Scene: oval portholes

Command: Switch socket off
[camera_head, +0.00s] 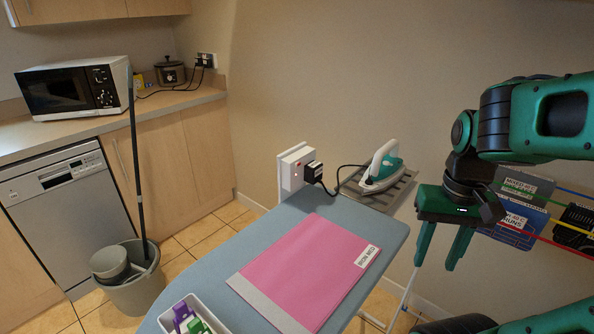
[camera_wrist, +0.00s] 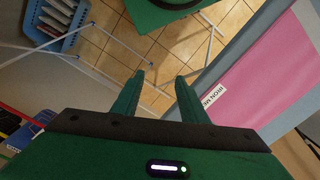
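The white wall socket (camera_head: 295,168) is on the wall just behind the ironing board, with a black plug (camera_head: 313,172) in its right side. A small red mark shows on its left part; its switch position is too small to tell. My gripper (camera_head: 437,262) hangs to the right of the board, well to the right of the socket, fingers pointing down. Its fingers are apart with nothing between them. In the wrist view my gripper (camera_wrist: 160,80) is also open, over tiled floor; the socket is not in that view.
The ironing board (camera_head: 290,212) carries a pink folder (camera_head: 305,270) and a white tray (camera_head: 190,318). An iron (camera_head: 381,168) rests on a rack beside the socket, its cord running to the plug. A bucket with a mop (camera_head: 138,280) stands left.

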